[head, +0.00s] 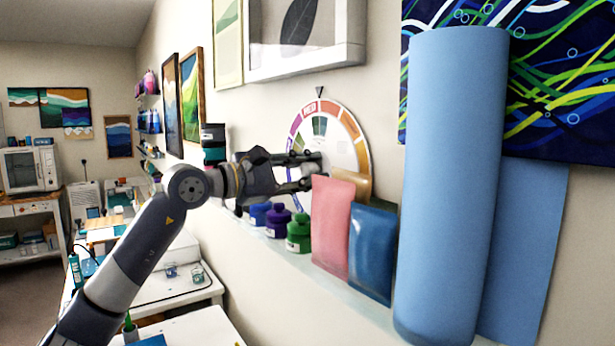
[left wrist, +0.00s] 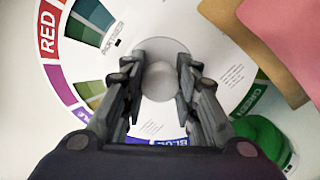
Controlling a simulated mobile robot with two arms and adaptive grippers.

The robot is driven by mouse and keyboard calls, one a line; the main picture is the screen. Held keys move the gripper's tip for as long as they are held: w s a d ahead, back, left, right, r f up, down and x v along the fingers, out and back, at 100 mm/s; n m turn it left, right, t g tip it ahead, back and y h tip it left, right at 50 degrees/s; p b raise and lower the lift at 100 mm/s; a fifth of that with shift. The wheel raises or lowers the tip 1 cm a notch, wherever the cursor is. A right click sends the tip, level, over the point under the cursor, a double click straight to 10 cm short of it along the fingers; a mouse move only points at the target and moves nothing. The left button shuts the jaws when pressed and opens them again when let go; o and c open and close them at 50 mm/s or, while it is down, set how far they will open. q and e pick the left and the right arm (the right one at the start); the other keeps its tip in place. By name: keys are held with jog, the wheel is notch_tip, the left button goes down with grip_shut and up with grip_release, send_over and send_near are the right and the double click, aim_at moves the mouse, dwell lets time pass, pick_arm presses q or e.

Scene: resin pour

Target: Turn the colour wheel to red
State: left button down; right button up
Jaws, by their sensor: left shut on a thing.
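The colour wheel (head: 345,145) is a round white disc with a coloured rim on the wall. Its red segment (head: 309,108) is near the top, slightly left of the black pointer (head: 320,91) above the wheel. The red segment also shows at upper left in the left wrist view (left wrist: 47,33). My left gripper (head: 312,172) is in front of the wheel. In the left wrist view, its fingers (left wrist: 160,92) are on both sides of the pale round centre knob (left wrist: 160,78), shut on it. The fingers and arm hide part of the wheel. My right gripper is not in view.
A shelf below the wheel holds green (head: 299,232), purple (head: 278,220) and blue (head: 259,213) bottles. Pink (head: 331,225) and blue (head: 371,252) pouches stand right of them, close to the gripper. A big blue roll (head: 452,180) stands further right.

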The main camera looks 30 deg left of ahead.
pick_arm(q)
jog(key=shift+m, duration=1.5)
jog(key=c, duration=1.2)
grip_release()
